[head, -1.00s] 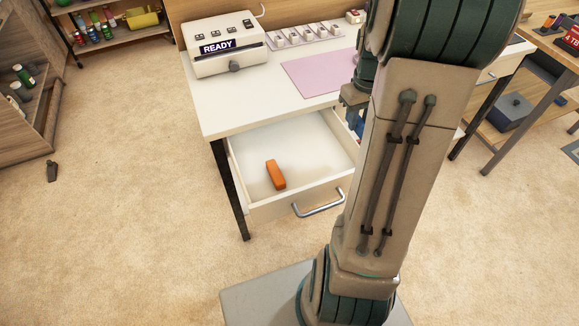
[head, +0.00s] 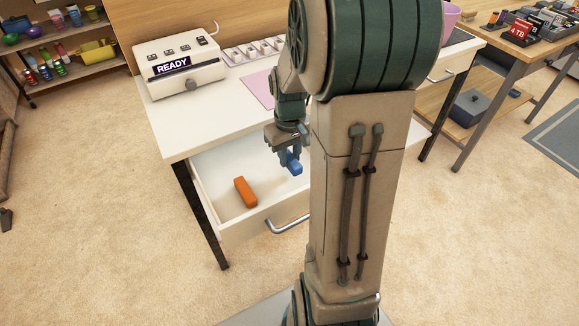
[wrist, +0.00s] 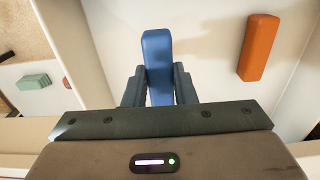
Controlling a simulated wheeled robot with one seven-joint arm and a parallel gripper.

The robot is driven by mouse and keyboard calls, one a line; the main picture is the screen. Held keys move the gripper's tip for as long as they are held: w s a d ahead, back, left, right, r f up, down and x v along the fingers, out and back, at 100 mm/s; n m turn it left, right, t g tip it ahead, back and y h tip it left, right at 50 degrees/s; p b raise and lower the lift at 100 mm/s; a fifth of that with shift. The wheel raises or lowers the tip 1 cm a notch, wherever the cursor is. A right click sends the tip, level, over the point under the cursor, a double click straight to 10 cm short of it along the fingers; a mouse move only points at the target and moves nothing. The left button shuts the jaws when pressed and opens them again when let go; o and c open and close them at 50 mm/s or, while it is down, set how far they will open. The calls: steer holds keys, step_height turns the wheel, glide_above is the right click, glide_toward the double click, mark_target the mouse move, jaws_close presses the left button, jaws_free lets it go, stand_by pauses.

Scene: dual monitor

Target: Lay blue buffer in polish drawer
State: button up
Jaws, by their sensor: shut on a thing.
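The blue buffer (head: 293,162) is a small block in the jaws of my gripper (head: 287,152). In the wrist view my gripper (wrist: 158,88) is shut on the blue buffer (wrist: 157,60), which sticks out beyond the fingertips. The open white drawer (head: 222,172) under the desk lies below them. In the head view the gripper and buffer appear over the drawer's right part; the exact height above its floor is hard to tell. An orange block (head: 245,192) lies in the drawer to the left; it also shows in the wrist view (wrist: 259,48).
The white desk top (head: 190,125) holds a device reading READY (head: 180,68), a pink mat (head: 258,90) and a tray of small parts (head: 262,50). The drawer handle (head: 288,226) juts out in front. A green block (wrist: 33,82) shows outside the drawer.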

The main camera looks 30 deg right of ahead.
mark_target(290, 165)
steer(key=shift+f+b, duration=0.65)
steer(key=shift+f, duration=1.3)
steer(key=shift+f, duration=0.2)
steer(key=o, duration=1)
steer(key=shift+c, duration=0.2)
steer(key=shift+r, duration=0.1)
